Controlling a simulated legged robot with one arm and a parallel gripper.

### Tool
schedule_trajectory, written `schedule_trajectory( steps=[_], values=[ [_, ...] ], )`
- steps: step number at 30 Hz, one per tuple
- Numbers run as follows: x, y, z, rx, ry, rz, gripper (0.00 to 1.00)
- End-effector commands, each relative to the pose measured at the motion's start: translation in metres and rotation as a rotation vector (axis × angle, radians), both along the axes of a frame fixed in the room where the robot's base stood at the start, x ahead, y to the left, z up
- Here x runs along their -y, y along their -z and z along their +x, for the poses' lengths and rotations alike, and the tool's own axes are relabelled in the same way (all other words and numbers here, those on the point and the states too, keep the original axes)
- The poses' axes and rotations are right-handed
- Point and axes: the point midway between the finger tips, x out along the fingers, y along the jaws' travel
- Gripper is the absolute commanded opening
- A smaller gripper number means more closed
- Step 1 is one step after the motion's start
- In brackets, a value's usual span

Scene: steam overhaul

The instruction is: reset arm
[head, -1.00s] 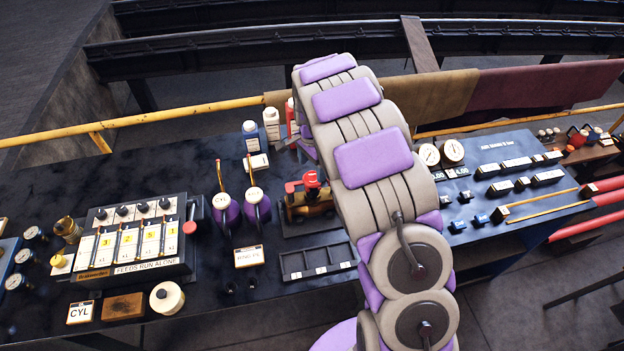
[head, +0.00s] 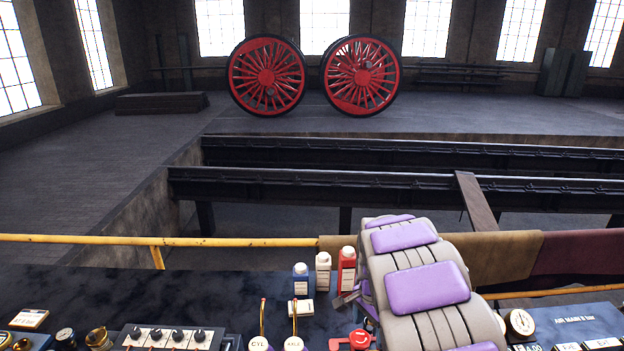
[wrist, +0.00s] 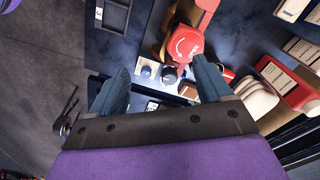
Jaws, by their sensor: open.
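My arm (head: 425,285), grey with purple pads, rises from the lower right of the head view and bends over the bench. My gripper is mostly hidden behind it there. In the wrist view my gripper (wrist: 160,84) is open, its two blue-grey fingers spread with nothing held between them. A round red cap with white marks (wrist: 187,43) shows beyond the fingers, close to the right finger in the picture; I cannot tell whether they touch.
Blue, white and red bottles (head: 322,272) stand on the dark bench (head: 200,290), left of my arm. A yellow rail (head: 80,239) runs behind the bench. Red wheels (head: 265,76) stand far back.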

Motion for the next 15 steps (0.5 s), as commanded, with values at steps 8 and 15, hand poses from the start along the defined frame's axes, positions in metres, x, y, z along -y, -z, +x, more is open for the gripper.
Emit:
schedule_trajectory(
  steps=[8, 15],
  values=[
    [0.008, -0.034, -0.085, -0.033, -0.205, -0.006, 0.79],
    [0.006, -0.047, -0.166, -0.068, -0.406, 0.017, 0.79]
  ],
)
